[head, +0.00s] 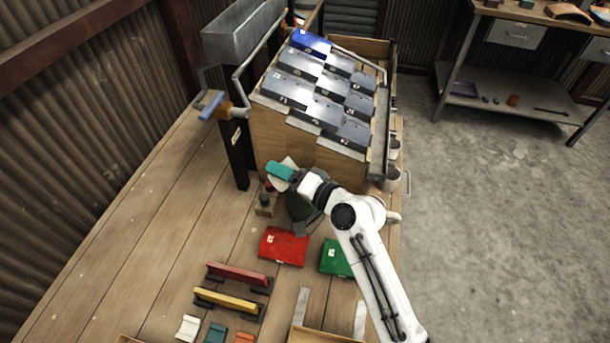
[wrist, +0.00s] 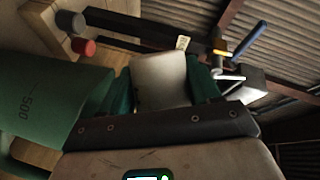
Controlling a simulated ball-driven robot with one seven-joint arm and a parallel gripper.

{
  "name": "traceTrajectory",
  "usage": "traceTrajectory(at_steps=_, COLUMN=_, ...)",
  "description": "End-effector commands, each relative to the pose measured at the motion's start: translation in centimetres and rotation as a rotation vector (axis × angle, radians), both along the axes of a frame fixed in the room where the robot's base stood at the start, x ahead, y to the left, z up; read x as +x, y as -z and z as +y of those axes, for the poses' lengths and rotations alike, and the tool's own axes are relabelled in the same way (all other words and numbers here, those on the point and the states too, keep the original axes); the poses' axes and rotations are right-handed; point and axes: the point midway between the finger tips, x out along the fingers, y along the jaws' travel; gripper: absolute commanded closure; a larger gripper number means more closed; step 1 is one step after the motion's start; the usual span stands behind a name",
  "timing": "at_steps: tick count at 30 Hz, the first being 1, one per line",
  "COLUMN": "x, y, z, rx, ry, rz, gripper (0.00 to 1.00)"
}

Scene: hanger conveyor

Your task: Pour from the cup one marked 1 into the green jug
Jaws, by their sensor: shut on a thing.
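My gripper (head: 284,170) has teal fingers and is shut on a white cup (wrist: 160,78), which sits between both fingers in the wrist view. In the head view only a pale edge of the cup (head: 289,161) shows by the fingers. A dark mark on the cup is mostly hidden, so I cannot read its number. The green jug (wrist: 40,105), marked 500, is close beside the gripper at the left of the wrist view. In the head view the dark green jug (head: 299,208) stands below my gripper, partly hidden by my arm. I cannot tell the cup's tilt or see any contents.
A wooden block with knobs (head: 265,206) stands left of the jug. A black post (head: 236,150) and a sloped rack of grey plates (head: 320,95) are behind. A red case (head: 284,246) and a green case (head: 336,258) lie in front. The table's left side is clear.

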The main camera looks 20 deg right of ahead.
Motion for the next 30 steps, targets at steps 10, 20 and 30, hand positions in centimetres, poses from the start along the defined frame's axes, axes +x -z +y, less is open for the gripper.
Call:
traceTrajectory(at_steps=10, x=-0.03, y=-0.05, z=0.1, rx=-0.098, ry=0.001, rz=-0.015, gripper=0.7)
traceTrajectory(at_steps=20, x=-0.04, y=-0.23, z=0.07, rx=-0.403, ry=-0.001, rz=-0.062, gripper=0.7)
traceTrajectory(at_steps=30, x=0.0, y=0.24, z=-0.1, rx=-0.53, ry=0.001, rz=-0.084, gripper=0.7)
